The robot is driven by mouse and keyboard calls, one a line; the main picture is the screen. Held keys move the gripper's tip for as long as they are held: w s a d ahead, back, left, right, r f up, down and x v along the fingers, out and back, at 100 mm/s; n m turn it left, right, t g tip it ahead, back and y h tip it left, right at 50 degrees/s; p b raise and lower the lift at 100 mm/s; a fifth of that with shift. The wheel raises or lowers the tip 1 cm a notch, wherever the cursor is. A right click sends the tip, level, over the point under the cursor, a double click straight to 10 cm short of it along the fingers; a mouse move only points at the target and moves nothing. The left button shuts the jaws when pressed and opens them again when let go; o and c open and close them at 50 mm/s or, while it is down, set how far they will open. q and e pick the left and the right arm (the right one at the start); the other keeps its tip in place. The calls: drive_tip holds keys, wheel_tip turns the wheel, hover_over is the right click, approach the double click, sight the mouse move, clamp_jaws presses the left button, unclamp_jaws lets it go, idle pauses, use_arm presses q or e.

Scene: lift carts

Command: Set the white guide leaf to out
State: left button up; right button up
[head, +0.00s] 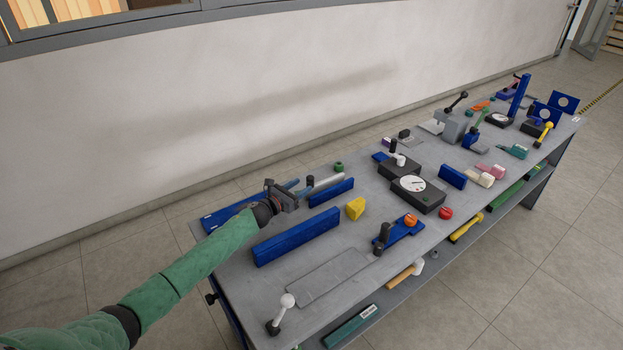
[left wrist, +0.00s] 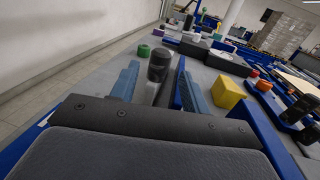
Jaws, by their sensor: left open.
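A pale, whitish leaf (head: 328,181), which looks like the white guide leaf, lies between blue rails near the table's far-left end. A dark upright knob (head: 310,181) stands at its near end. My left gripper (head: 299,187) is open at that end. In the left wrist view, the knob (left wrist: 158,66) shows between the two blue fingers of my left gripper (left wrist: 160,80), with a pale part (left wrist: 151,92) below it. No firm grip shows, and contact with the fingers cannot be told. My right gripper is out of view.
A short blue rail (head: 331,193) and a long blue rail (head: 297,238) stand beside my gripper. A yellow block (head: 355,208) and a green ring (head: 338,167) are close by. A white-knobbed lever (head: 286,302) stands at the near corner. The grey plate (head: 328,277) is bare.

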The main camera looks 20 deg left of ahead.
sight(308, 182)
use_arm(q)
drive_tip(key=p+x, duration=0.1)
drive_tip(key=x, duration=0.3)
drive_tip(key=shift+w+d+p, duration=0.25)
drive_tip(key=shift+w+p, duration=0.15)
drive_tip(key=shift+w, duration=0.15)
drive_tip(key=shift+w+d+f, duration=0.1)
drive_tip(key=shift+w+d, duration=0.05)
drive_tip(key=shift+w, duration=0.15)
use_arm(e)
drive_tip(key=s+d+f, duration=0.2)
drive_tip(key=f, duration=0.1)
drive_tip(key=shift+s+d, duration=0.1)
use_arm(q)
clamp_jaws()
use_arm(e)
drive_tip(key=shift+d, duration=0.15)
